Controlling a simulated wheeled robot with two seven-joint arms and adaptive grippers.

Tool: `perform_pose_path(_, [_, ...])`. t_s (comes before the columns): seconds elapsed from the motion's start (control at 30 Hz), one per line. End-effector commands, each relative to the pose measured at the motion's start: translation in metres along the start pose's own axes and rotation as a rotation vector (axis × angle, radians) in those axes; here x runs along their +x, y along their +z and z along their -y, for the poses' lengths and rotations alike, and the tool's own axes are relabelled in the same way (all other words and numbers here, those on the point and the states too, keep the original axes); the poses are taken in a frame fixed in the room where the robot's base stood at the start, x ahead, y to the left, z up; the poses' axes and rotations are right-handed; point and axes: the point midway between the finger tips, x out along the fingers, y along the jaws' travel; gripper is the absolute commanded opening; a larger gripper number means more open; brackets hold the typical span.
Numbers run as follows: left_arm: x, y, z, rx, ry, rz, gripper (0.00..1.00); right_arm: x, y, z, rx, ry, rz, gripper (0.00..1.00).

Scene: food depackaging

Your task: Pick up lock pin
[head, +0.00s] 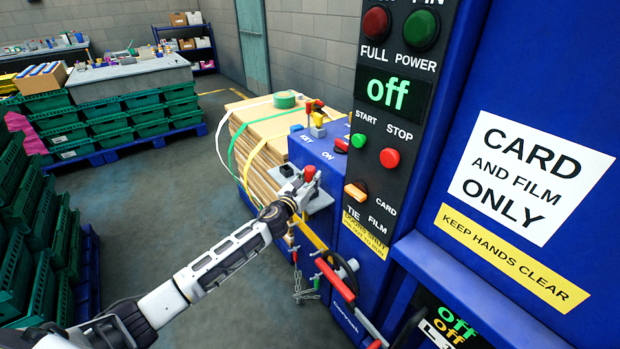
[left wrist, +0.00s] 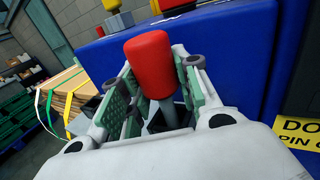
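A red-capped pin with a grey shaft, which I take to be the lock pin (left wrist: 152,65), stands upright between the fingers of my left gripper (left wrist: 160,100) in the left wrist view. The green finger pads are on both sides of it, and gaps show beside the shaft, so the gripper looks open around it. In the head view the pin's red top (head: 309,173) shows at the tip of my left gripper (head: 300,188), over a grey plate at the blue machine's side. The pin's lower end is hidden. My right gripper is not in view.
The blue machine (head: 400,270) carries a control panel (head: 385,130) reading "off". Colored knobs (head: 316,115) stand on its top. A red lever (head: 335,279) and a hanging chain (head: 304,290) are below the gripper. A strapped cardboard stack (head: 262,130) stands close behind.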

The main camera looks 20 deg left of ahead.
Motion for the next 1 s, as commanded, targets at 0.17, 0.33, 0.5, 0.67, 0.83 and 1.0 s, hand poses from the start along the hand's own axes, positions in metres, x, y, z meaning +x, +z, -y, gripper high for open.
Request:
perform_pose_path(0.17, [0.0,0.0,0.0,0.0,0.0,0.001,0.06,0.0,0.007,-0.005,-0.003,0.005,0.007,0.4])
perform_pose_path(0.33, [0.0,0.001,0.0,0.0,0.0,0.001,0.05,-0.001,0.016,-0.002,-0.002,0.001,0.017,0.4])
perform_pose_path(0.5, [0.0,0.005,0.0,0.001,0.0,0.002,0.05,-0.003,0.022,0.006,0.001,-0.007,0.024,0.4])
perform_pose_path(0.67, [0.001,0.016,-0.001,0.002,0.0,0.004,0.05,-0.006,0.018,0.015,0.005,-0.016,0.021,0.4])
perform_pose_path(0.83, [0.0,0.035,-0.001,0.003,0.0,0.004,0.05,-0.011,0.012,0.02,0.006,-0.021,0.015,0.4])
perform_pose_path(1.0, [0.0,0.059,0.0,0.004,-0.001,0.004,0.05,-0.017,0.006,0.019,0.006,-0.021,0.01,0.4])
